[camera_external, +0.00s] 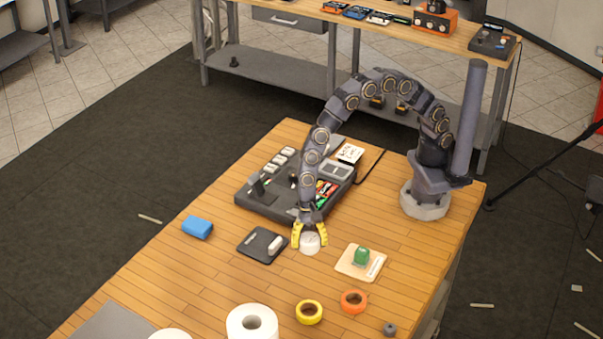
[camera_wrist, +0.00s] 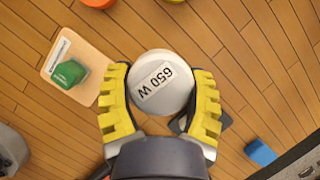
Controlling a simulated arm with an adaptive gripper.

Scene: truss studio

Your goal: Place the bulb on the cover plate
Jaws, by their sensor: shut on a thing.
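A round white bulb with a "650 W" label (camera_wrist: 163,82) sits between the yellow fingers of my gripper (camera_external: 310,236). The gripper is shut on it, with a finger on each side, and points down. The bulb also shows below the fingers in the external view (camera_external: 310,244). I cannot tell whether it touches the table. A dark flat plate with a white piece on it (camera_external: 254,250) lies just left of my gripper; in the wrist view the right finger mostly hides it. A beige plate with a green block (camera_external: 348,267) lies to the right. Neither is plainly marked as the cover plate.
A dark control console (camera_external: 247,200) stands behind my gripper. A blue block (camera_external: 197,227) lies at left. Yellow (camera_external: 309,312) and orange (camera_external: 354,301) tape rolls and a white roll (camera_external: 252,325) are in front. Bare wood lies between the two plates and the rolls.

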